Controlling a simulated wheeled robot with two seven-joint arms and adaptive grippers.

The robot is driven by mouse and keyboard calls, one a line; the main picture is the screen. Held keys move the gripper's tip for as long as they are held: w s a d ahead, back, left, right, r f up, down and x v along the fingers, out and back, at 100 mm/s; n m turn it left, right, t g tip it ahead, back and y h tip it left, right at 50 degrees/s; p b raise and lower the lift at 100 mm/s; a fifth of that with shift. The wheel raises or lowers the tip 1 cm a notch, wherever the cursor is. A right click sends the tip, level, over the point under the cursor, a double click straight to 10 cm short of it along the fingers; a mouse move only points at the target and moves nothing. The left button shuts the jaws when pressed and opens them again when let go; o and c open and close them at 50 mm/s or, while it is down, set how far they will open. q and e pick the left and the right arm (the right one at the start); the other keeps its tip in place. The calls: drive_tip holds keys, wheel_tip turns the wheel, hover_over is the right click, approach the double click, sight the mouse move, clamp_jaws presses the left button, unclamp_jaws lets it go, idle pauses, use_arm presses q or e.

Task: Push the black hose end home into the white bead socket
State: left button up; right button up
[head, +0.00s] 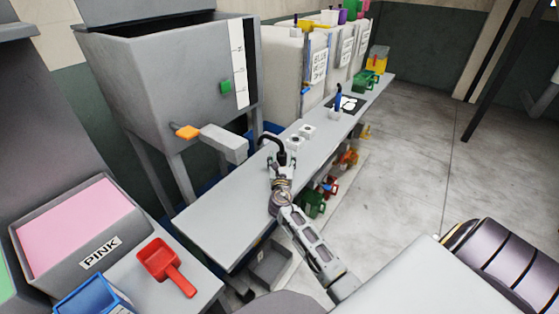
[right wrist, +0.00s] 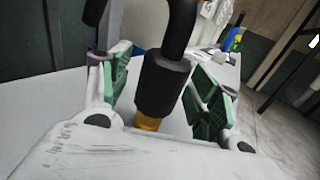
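The black hose (head: 268,138) arches over the bench in the head view and bends down into its thick black end at my right gripper (head: 281,163). In the right wrist view the black hose end (right wrist: 163,85), with an orange-yellow tip (right wrist: 147,122), stands slightly tilted between the green finger pads of my right gripper (right wrist: 160,95). The fingers are spread, with a visible gap on the left side and little or none on the right. Two small white blocks with dark openings, a nearer one (head: 295,143) and a farther one (head: 308,130), sit just beyond the gripper. Which is the bead socket is unclear. My left gripper is out of view.
A grey hopper (head: 160,75) with an orange handle (head: 187,132) stands behind the long grey bench (head: 225,222). A red scoop (head: 165,265) and pink foam bin (head: 75,225) are at lower left.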

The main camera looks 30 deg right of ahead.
drive_tip(key=c, duration=1.3)
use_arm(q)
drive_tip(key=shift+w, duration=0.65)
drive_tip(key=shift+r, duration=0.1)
use_arm(e)
drive_tip(key=shift+r, duration=0.15)
drive_tip(key=shift+r, duration=0.45)
wheel_tip(320, 180, up, 8)
drive_tip(key=shift+f+p, duration=0.1)
drive_tip(key=shift+p, duration=1.15)
drive_tip(key=shift+r, duration=0.6)
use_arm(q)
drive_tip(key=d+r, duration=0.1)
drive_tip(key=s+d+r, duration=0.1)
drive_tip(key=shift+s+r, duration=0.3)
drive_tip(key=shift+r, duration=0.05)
